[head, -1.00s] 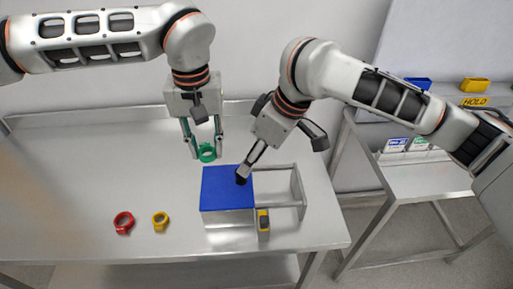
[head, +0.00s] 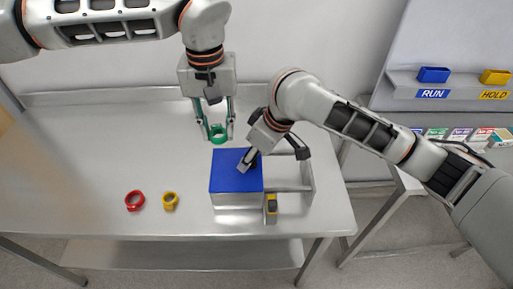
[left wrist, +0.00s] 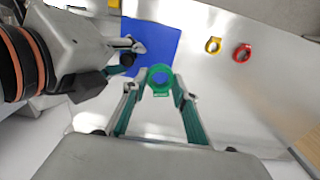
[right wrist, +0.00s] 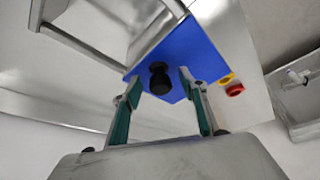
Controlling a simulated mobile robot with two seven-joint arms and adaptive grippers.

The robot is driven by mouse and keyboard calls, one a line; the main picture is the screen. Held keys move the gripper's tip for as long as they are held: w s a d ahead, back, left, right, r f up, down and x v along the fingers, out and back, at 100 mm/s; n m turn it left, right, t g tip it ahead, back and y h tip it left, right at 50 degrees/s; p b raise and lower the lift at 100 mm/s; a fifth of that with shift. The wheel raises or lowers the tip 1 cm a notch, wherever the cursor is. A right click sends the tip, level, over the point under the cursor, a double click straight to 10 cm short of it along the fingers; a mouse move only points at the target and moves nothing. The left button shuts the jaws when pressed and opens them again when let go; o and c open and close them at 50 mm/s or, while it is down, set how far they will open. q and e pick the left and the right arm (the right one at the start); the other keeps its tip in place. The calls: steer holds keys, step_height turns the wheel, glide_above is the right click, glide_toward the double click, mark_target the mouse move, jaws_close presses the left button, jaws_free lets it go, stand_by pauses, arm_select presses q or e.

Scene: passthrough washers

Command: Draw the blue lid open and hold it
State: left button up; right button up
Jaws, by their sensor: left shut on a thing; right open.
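The blue lid (head: 230,173) covers the top of a metal box (head: 236,200) on the bench. A black knob (right wrist: 159,82) stands on the lid near one end. My right gripper (right wrist: 160,90) is open, its fingertips on either side of the knob in the right wrist view; I cannot tell whether they touch it. In the head view the right gripper (head: 244,163) hides the knob. My left gripper (head: 217,136) is shut on a green ring (left wrist: 160,80), held behind the box.
A red ring (head: 135,201) and a yellow ring (head: 170,201) lie left of the box. A metal rail frame (head: 307,183) extends right of it, with a small yellow-and-black block (head: 271,206) in front. A side shelf holds a blue bin (head: 433,75) and a yellow bin (head: 495,77).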

steer(key=shift+f, duration=0.25)
jaws_close()
steer(key=d, duration=1.1)
stand_by(1.0)
steer(key=shift+w+d, duration=0.1)
